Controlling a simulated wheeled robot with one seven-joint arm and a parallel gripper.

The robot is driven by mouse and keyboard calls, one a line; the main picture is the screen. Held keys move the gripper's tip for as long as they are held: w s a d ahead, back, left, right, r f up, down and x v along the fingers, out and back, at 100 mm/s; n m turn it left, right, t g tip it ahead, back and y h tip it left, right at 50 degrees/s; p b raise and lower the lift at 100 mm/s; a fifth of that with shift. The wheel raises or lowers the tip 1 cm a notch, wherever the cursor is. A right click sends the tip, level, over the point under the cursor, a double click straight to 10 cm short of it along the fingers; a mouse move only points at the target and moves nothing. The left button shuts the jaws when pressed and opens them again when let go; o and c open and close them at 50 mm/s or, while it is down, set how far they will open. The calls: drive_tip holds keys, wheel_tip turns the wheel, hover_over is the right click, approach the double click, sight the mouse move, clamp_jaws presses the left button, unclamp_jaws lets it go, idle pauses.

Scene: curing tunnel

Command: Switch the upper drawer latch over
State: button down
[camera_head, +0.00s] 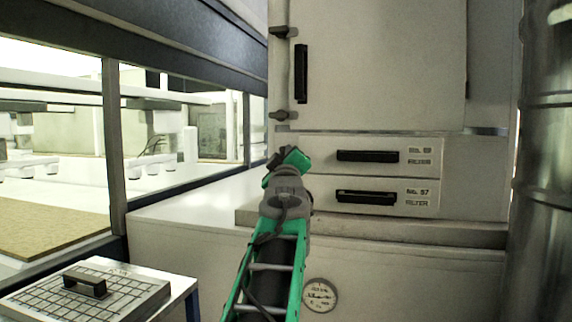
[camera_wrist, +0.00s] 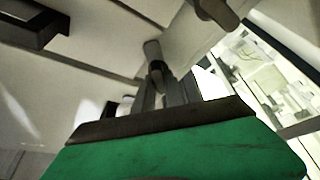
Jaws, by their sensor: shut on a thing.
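The upper drawer (camera_head: 422,151) is a pale front with a black bar handle (camera_head: 367,156) and a filter label, and it looks closed. My gripper (camera_head: 277,158) is at this drawer's left end, in front of the cabinet face. In the wrist view my gripper's fingers (camera_wrist: 165,88) are shut on a small grey-brown latch lever (camera_wrist: 152,49), whose rounded end shows beyond the fingertips. The rest of the latch is hidden by the fingers, and in the head view my gripper covers it. I cannot tell which way the latch is turned.
The lower drawer (camera_head: 420,197), also with a black handle, sits just below, above a ledge (camera_head: 440,232). The door above has two grey latches, upper (camera_head: 283,32) and lower (camera_head: 280,115). A metal duct (camera_head: 545,190) stands right. A gridded panel (camera_head: 90,295) lies at lower left.

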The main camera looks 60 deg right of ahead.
drive_tip(key=n+y, duration=0.2)
drive_tip(key=n, duration=0.2)
drive_tip(key=n+y, duration=0.1)
drive_tip(key=n, duration=0.4)
drive_tip(key=shift+n+y+b, duration=0.3)
drive_tip(key=shift+y, duration=0.1)
drive_tip(key=c, duration=1.4)
unclamp_jaws()
drive_tip(key=shift+t, duration=0.3)
drive_tip(key=b+v, duration=0.2)
drive_tip(key=v, duration=0.6)
